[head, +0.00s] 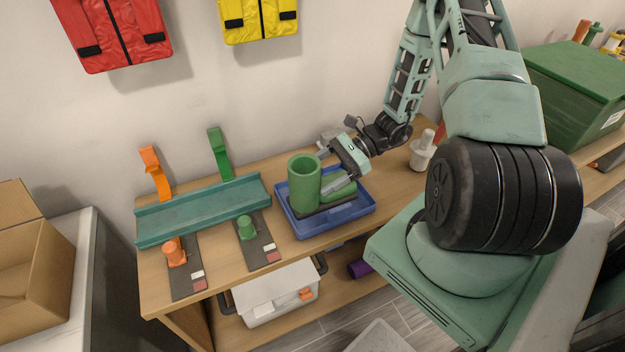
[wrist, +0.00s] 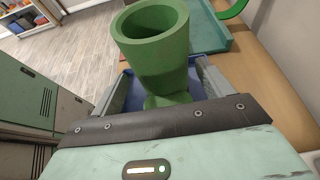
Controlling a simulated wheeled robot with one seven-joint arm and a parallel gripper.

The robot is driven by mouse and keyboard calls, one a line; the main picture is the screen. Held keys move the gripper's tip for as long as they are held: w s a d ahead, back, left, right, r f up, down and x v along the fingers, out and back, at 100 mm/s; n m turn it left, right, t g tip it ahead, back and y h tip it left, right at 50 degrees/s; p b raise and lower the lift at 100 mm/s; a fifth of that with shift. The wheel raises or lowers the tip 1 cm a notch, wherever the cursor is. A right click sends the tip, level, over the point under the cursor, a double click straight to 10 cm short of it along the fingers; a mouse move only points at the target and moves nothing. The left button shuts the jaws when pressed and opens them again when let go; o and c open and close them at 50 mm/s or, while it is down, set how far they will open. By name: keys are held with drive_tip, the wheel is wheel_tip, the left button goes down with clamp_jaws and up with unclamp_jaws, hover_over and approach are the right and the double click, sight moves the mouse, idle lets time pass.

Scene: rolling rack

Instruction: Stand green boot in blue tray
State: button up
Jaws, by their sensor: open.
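The green boot (head: 304,183) stands upright in the blue tray (head: 349,223), its hollow shaft pointing up and its foot toward the right. A dark sole shows under it. My gripper (head: 332,170) is open at the boot, with its fingers on either side of the boot's foot. In the wrist view the boot's shaft (wrist: 158,50) rises between my two fingers (wrist: 160,92), and the fingers' contact with it cannot be told. The boot's lower part is partly hidden by my gripper in both views.
A teal rack (head: 203,208) lies left of the tray, with green (head: 219,155) and orange (head: 155,172) hooks behind it. Small orange (head: 175,254) and green (head: 245,229) pegs stand in front. A white bottle (head: 422,152) stands right of the tray. A green bin (head: 575,88) is farther right.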

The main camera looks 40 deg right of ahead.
drive_tip(key=v, duration=0.8)
drive_tip(key=shift+s+d+r+b, duration=0.1)
drive_tip(key=shift+d+b, duration=0.15)
drive_tip(key=shift+b, duration=0.05)
